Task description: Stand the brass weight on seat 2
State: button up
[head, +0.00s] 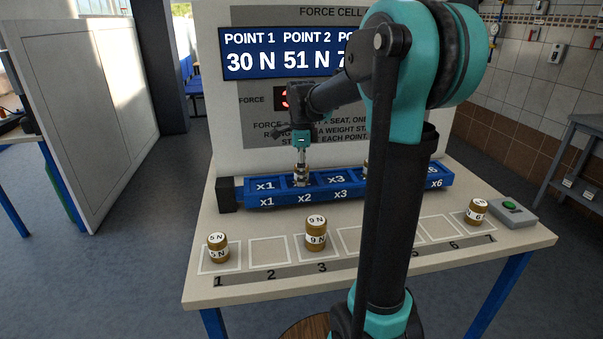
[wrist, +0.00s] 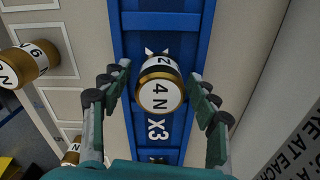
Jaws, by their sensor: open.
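A brass weight with a white band marked 4 N (wrist: 161,92) stands on the blue rail (wrist: 132,120), just past the X3 label in the wrist view. In the head view the weight (head: 302,176) shows at the x2 seat, partly covered by my gripper. My gripper (head: 301,166) is above it, pointing down. In the wrist view my gripper (wrist: 160,75) is open, its fingers on both sides of the weight with a gap visible at each side.
More brass weights stand on the table: 5 N (head: 217,248) at mark 1, 9 N (head: 316,234) at mark 3, another (head: 478,211) at mark 7. A blue screen (head: 275,52) reads 30 N and 51 N. A green button box (head: 511,209) sits at right. My arm hides the rail's middle.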

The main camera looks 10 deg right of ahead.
notch_tip(320, 180, up, 12)
jog(key=shift+r, duration=0.15)
dwell(0.5)
jog(key=shift+s, duration=0.1)
